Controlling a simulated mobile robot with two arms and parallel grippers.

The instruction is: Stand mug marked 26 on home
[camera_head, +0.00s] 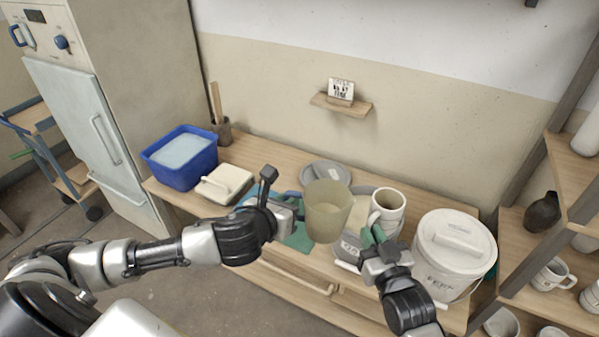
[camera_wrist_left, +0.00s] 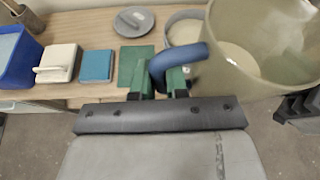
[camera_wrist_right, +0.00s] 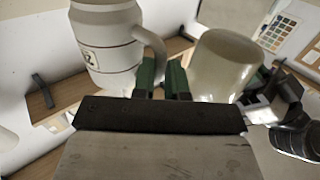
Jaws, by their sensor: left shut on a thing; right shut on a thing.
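A white mug (camera_head: 388,210) with dark bands is held upright above the table. My right gripper (camera_head: 374,240) is shut on its handle. The mug shows large in the right wrist view (camera_wrist_right: 108,45), with a dark boxed mark on its side that I cannot read fully. My left gripper (camera_head: 296,207) is shut on the blue handle of a translucent beige jug (camera_head: 328,212); the handle shows in the left wrist view (camera_wrist_left: 180,62). The jug is raised in front of a grey bucket (camera_head: 347,246). I see no place readable as home.
A white lidded bucket (camera_head: 455,250) stands right of the mug. A blue tub (camera_head: 180,158), a white lidded box (camera_head: 224,184) and a grey lid (camera_head: 325,171) sit on the table. Blue and green mats lie near the left gripper. Shelves (camera_head: 550,230) with mugs stand at right.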

